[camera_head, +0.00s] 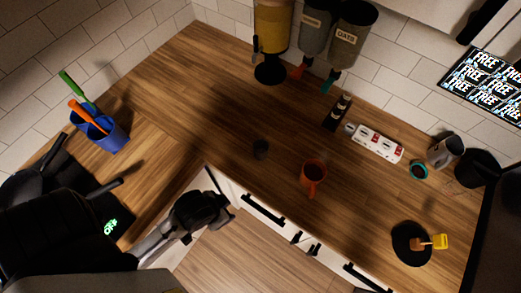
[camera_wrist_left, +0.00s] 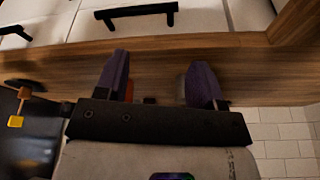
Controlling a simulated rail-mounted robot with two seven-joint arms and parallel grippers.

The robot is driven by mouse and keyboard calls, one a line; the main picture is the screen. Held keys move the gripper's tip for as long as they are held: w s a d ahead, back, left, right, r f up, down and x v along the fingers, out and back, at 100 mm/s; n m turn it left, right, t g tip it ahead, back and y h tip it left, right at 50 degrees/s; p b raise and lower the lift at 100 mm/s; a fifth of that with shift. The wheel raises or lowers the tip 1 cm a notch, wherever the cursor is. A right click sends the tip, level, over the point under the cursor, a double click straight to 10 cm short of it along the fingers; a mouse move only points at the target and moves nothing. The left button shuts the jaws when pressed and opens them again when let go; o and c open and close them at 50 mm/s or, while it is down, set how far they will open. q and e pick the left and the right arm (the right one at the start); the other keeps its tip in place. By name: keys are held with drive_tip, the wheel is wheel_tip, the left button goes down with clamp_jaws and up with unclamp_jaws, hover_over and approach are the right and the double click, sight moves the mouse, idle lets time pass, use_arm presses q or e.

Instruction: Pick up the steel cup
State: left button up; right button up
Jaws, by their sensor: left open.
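In the left wrist view a grey patch (camera_wrist_left: 180,88), seemingly this cup, is mostly hidden behind one finger. My left gripper (camera_head: 212,200) is in front of the counter, below and left of the cup in the head view, apart from it. Its two fingers (camera_wrist_left: 160,60) are spread, with nothing held between them. My right gripper is not in view.
A grey pitcher (camera_head: 445,150), a white power strip (camera_head: 375,143) and a black round plate (camera_head: 410,246) are farther right. Dispensers (camera_head: 345,35) line the back wall. A blue utensil holder (camera_head: 103,132) stands left.

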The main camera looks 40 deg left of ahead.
use_arm(q)
drive_tip(key=o, duration=0.4)
drive_tip(key=shift+a, duration=0.2)
